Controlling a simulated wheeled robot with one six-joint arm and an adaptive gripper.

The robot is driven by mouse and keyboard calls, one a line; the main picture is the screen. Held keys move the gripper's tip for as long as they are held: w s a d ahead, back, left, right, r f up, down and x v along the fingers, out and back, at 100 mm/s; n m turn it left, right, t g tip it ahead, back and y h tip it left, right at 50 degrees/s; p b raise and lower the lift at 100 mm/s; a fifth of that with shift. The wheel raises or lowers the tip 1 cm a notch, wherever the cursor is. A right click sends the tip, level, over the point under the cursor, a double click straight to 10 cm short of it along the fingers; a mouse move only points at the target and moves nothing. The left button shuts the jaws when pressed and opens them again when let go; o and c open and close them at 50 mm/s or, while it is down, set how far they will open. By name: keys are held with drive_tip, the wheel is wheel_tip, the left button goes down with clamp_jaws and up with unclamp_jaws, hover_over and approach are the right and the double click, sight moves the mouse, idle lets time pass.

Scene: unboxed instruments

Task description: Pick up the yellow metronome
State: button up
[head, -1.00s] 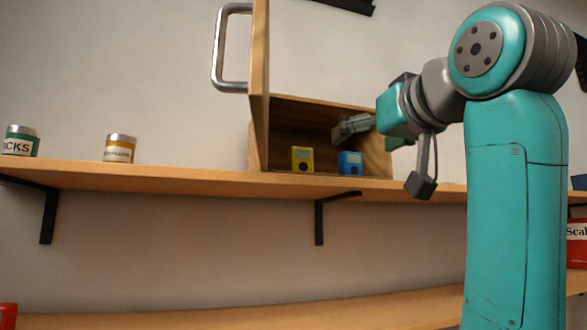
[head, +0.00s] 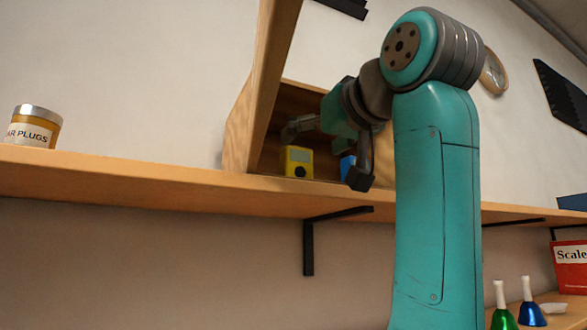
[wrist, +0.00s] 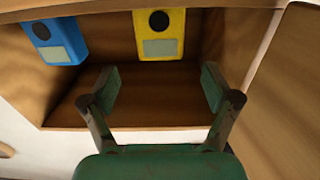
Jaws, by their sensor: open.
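The yellow metronome (head: 299,162) stands upright inside an open wooden box on the shelf, with a dark round dial and a pale panel on its face. It also shows in the wrist view (wrist: 159,36), upside down at the top. My gripper (head: 290,131) is at the box opening, above the yellow metronome in the head view. In the wrist view my gripper (wrist: 157,88) is open and empty, its fingers spread, with the yellow metronome beyond the fingertips and roughly centred between them. The fingers do not touch it.
A blue metronome (wrist: 52,38) stands beside the yellow one, partly hidden by my arm in the head view (head: 347,166). The wooden box (head: 238,130) has its door open on the left. An ear plugs jar (head: 35,127) stands far left on the shelf (head: 150,178).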

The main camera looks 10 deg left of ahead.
sight(300, 150)
drive_tip(key=shift+x, duration=3.45)
drive_tip(key=c, duration=1.3)
